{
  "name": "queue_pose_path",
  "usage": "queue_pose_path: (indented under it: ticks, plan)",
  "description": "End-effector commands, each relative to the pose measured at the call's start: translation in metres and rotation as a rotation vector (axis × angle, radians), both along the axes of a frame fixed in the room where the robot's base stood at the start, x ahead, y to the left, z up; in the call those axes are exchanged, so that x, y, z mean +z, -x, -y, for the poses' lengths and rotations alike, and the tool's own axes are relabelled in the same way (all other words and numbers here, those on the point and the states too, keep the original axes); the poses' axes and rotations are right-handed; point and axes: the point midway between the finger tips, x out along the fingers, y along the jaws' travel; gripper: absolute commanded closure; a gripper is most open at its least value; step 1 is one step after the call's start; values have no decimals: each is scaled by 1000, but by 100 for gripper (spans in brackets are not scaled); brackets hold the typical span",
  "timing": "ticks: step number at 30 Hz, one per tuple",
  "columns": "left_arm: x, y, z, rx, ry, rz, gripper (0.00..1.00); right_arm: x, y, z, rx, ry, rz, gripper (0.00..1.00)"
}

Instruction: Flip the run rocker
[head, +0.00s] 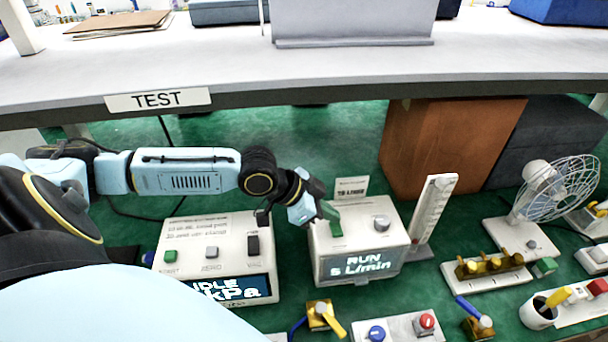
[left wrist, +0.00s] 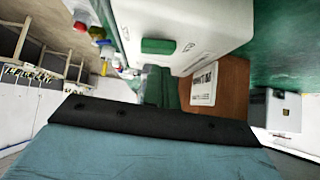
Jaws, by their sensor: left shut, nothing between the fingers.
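The pump box with the green run rocker (head: 336,230) stands right of centre in the head view. Its display (head: 358,265) reads RUN and 5 L/min. The rocker also shows in the left wrist view (left wrist: 158,46) as a green bar on the white box. My left gripper (head: 326,208) is shut and empty, its green fingers just above and at the rocker. I cannot tell whether they touch it. The fingers also show in the left wrist view (left wrist: 156,86). My right gripper is not in view.
A second white box (head: 208,268) to the left has several buttons and a display reading IDLE and kPa. A tall white gauge (head: 433,208) stands close on the right. A shelf labelled TEST (head: 158,99) overhangs behind.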

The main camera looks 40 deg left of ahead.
Motion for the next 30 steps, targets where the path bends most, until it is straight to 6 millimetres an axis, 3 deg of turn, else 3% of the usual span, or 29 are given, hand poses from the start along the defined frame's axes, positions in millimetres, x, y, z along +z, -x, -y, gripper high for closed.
queue_pose_path:
  ticks: [1, 7, 19, 30]
  plan:
    - [11, 0, -1, 1, 0, -1, 100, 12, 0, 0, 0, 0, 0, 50]
    - [33, -1, -4, 3, -1, -1, 100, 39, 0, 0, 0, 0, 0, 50]
    - [71, 30, -41, 2, -7, -3, 100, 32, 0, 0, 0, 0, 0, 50]
    - [94, 44, -57, 2, -2, -1, 100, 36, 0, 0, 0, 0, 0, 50]
